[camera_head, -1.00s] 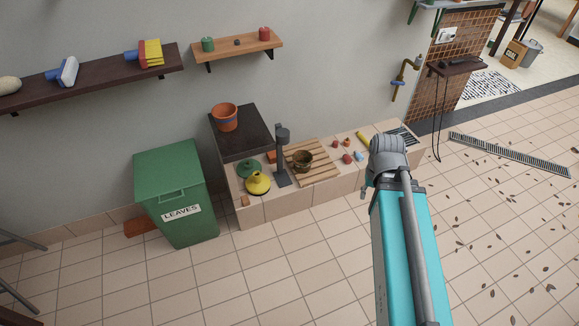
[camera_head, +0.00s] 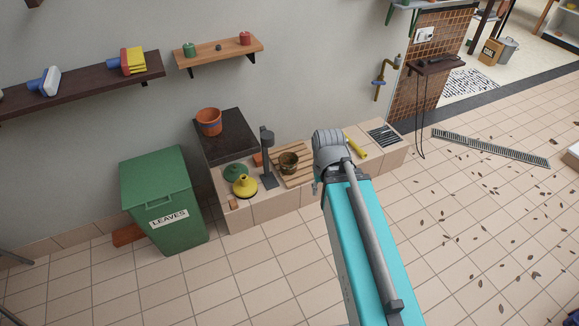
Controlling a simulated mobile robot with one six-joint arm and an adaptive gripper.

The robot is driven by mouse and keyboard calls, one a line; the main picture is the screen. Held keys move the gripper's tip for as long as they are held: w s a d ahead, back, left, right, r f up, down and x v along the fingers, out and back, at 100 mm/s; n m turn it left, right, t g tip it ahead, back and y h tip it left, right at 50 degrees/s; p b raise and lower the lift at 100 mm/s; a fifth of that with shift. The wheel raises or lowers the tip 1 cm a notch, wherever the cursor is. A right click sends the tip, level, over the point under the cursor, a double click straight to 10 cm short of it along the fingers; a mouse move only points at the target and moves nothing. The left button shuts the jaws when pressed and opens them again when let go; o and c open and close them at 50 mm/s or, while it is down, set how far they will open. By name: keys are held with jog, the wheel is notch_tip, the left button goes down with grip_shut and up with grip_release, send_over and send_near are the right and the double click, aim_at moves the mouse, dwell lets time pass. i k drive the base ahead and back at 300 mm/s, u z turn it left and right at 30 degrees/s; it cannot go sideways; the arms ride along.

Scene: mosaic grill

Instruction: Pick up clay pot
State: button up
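An orange clay pot (camera_head: 209,122) stands upright on a dark slab at the back left of the low tiled counter, against the wall. A smaller dark brown pot (camera_head: 288,162) sits on the wooden slats to its right. My arm rises from the bottom of the picture, with a teal link and a grey joint in front of the counter's right half. The joint is well to the right of the clay pot and apart from it in the picture. My gripper cannot be made out, so its opening and contents are hidden.
A green LEAVES bin (camera_head: 165,200) stands left of the counter. A dark upright stand (camera_head: 267,155), a yellow item (camera_head: 244,187) and a green item (camera_head: 233,171) are near the pot. A wooden wall shelf (camera_head: 220,56) hangs above it.

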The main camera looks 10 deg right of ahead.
aim_at(288, 161)
jog(key=u, duration=0.1)
jog(key=i, duration=0.95)
jog(key=z, duration=0.05)
